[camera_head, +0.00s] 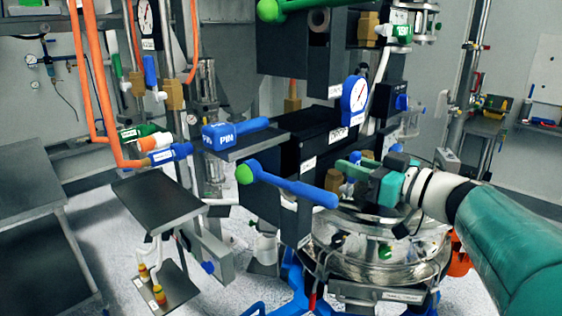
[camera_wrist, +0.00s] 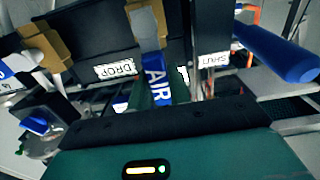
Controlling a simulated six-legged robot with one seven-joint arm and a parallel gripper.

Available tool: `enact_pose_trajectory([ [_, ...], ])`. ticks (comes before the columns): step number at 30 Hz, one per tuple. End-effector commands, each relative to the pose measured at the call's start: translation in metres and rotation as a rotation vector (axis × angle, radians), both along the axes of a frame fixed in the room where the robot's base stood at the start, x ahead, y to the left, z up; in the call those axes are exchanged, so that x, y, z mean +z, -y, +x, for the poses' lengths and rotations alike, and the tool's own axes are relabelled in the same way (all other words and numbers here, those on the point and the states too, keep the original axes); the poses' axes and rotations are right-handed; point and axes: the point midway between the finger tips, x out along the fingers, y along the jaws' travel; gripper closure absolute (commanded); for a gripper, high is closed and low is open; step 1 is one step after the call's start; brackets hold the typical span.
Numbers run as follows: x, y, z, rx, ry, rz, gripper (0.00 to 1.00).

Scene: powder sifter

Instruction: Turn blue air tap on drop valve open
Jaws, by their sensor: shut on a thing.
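The blue air tap (camera_wrist: 157,82), marked AIR, stands upright in the middle of the wrist view, below a grey round part and between the DROP label (camera_wrist: 115,69) and the SHUT label (camera_wrist: 213,59). My gripper (camera_wrist: 158,92) is shut on this tap, with green fingers partly showing on either side of it. In the head view my gripper (camera_head: 352,170) reaches in from the right at the dark valve housing, beside brass blocks. There the tap is mostly hidden by my fingers.
A long blue handle (camera_head: 295,188) with a green hub juts out left of my gripper; it also shows at the right of the wrist view (camera_wrist: 275,52). A round steel vessel (camera_head: 385,262) sits below my wrist. A blue gauge (camera_head: 355,100) is above.

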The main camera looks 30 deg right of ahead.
Motion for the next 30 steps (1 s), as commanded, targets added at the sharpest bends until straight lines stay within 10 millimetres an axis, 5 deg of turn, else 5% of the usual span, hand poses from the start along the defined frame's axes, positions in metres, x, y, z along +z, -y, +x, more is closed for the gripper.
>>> enact_pose_trajectory([
  [5, -0.002, 0.0, -0.001, 0.0, -0.003, -0.001, 1.0],
  [6, -0.001, 0.0, -0.001, 0.0, -0.003, 0.0, 0.72],
  [9, -0.001, 0.0, 0.0, 0.0, -0.002, 0.0, 0.58],
  [20, 0.0, 0.002, -0.006, -0.001, 0.0, 0.0, 0.58],
  [30, 0.0, 0.024, -0.065, -0.003, 0.001, 0.0, 0.58],
])
